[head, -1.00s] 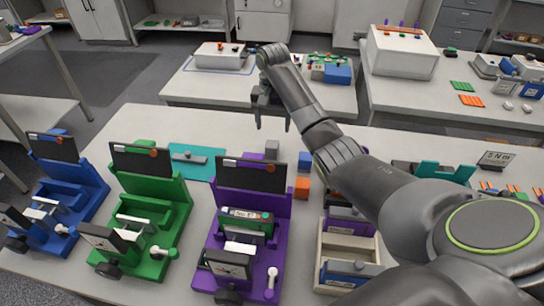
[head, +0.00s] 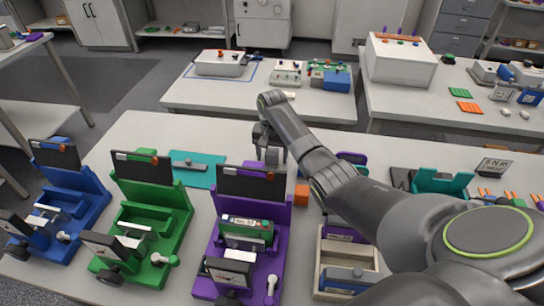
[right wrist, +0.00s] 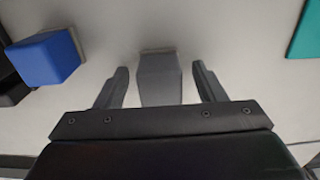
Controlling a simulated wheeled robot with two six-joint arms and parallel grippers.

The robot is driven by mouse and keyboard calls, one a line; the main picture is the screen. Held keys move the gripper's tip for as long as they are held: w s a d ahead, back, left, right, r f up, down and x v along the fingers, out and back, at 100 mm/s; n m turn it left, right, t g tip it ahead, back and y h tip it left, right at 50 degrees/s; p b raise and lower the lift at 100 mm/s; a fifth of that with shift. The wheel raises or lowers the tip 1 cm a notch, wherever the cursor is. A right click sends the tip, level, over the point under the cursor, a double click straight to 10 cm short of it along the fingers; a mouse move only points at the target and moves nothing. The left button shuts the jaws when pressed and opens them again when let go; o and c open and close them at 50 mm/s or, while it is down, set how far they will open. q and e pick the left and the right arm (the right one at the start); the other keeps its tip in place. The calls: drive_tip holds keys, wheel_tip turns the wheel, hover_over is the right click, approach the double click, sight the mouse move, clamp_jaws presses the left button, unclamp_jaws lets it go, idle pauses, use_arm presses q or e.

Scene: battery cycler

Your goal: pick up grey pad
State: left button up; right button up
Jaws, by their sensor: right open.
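The grey pad (right wrist: 160,80) is a small grey block on the white table. In the right wrist view it stands between the two fingers of my right gripper (right wrist: 162,88), with a gap on each side. In the head view the right gripper (head: 270,152) is low over the table, behind the purple fixture. The pad (head: 272,156) shows there between the fingers, partly hidden. The right gripper is open and reaches down around the pad. My left gripper is not in view.
Blue (head: 68,196), green (head: 180,215) and purple (head: 282,225) fixtures stand in front. A teal mat (head: 205,178) lies left of the gripper. A blue block (right wrist: 48,58) and an orange block (head: 301,194) are close by. A tray (head: 322,262) stands at front right.

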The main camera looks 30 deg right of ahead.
sight(273, 151)
drive_tip(key=shift+c, duration=0.4)
drive_tip(key=c, duration=1)
drive_tip(key=shift+r, duration=0.1)
wheel_tip(273, 151, up, 10)
drive_tip(key=shift+f+b, duration=0.1)
drive_tip(key=shift+b, duration=0.55)
drive_tip(key=o, duration=0.4)
drive_tip(key=shift+c, duration=1.4)
drive_tip(key=shift+s, duration=0.1)
